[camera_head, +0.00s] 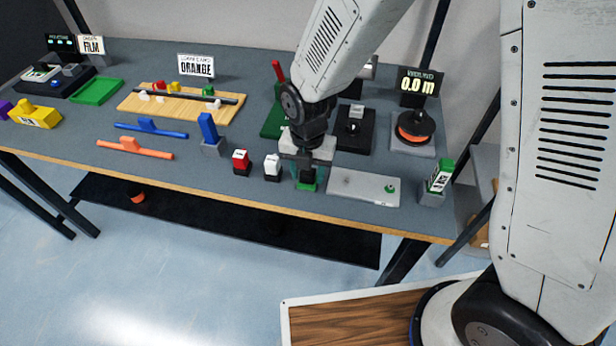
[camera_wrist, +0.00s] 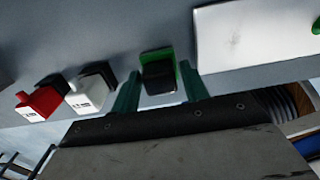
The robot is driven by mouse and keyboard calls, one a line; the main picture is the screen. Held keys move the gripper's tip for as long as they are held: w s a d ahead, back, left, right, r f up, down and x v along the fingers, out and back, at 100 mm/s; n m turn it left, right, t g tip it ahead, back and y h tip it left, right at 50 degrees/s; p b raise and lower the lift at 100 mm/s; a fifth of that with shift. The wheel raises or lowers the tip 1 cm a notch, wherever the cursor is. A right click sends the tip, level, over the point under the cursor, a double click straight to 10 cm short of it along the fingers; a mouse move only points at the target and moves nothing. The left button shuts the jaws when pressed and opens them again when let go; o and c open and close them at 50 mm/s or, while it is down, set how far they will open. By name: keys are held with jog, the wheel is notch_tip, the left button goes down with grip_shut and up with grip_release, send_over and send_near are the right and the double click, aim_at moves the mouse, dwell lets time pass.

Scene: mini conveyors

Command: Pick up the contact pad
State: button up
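A small block with a black top and a green edge (camera_wrist: 158,72), which looks like the contact pad, sits near the table's front edge; no label on it can be read. Its green base also shows in the head view (camera_head: 307,187). My gripper (camera_wrist: 160,90) is open, its two teal fingers apart to the left and right of the block. The fingertips look close to its sides, but I cannot tell whether they touch it. In the head view my gripper (camera_head: 305,168) is low over the block and partly hides it.
A white block (camera_head: 272,165) and a red block (camera_head: 241,160), both with black bases, stand to the left. A grey plate (camera_head: 350,186) with a green knob lies close on the right. A green-topped block (camera_head: 439,178) stands at the right corner. The table's front edge is just in front.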

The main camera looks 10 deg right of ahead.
jog(key=c, duration=0.7)
jog(key=shift+r, duration=0.1)
